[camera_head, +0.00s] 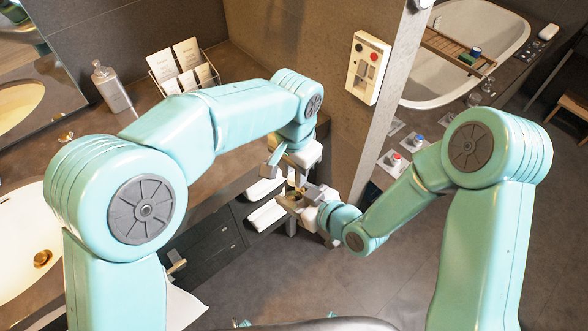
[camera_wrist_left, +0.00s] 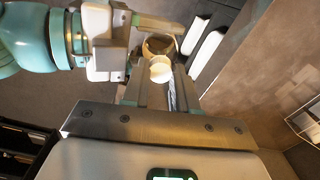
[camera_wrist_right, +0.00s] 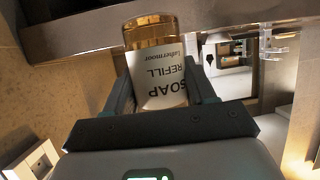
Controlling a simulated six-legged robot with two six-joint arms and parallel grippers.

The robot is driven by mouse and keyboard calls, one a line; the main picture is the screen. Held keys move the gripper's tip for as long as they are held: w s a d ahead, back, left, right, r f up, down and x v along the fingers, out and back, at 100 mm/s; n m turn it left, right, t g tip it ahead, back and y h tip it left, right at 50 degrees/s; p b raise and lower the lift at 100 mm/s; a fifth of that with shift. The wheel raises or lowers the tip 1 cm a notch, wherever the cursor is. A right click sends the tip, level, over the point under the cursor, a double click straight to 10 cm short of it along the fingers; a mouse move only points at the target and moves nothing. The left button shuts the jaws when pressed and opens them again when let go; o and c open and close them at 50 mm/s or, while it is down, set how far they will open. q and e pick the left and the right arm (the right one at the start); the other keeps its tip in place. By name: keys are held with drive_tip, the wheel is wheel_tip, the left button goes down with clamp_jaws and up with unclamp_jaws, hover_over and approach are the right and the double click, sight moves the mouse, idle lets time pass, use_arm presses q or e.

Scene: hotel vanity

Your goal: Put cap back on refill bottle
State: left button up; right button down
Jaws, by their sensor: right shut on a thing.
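The refill bottle (camera_wrist_right: 160,75) is amber with a white label reading "SOAP REFILL", upside down in the right wrist view. My right gripper (camera_head: 303,194) is shut on its body, with one finger on each side. A small white round cap (camera_wrist_left: 160,69) shows between the fingertips of my left gripper (camera_wrist_left: 162,75), right by the amber bottle (camera_wrist_left: 158,45). I cannot tell whether the left fingers touch the cap, or whether it is seated on the neck. In the head view my left gripper (camera_head: 287,155) is just above the bottle, and the cap is hard to make out.
The counter (camera_head: 232,62) holds a grey bottle (camera_head: 111,88) and a rack of cards (camera_head: 184,68). Rolled white towels (camera_head: 266,212) lie on a shelf below, close to the grippers. A wall edge (camera_head: 385,95) stands to the right. Open floor lies in front.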

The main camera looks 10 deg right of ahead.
use_arm(q)
drive_tip(key=o, duration=0.4)
wheel_tip(320, 180, up, 12)
drive_tip(key=shift+r, duration=0.1)
idle(0.3)
idle(0.3)
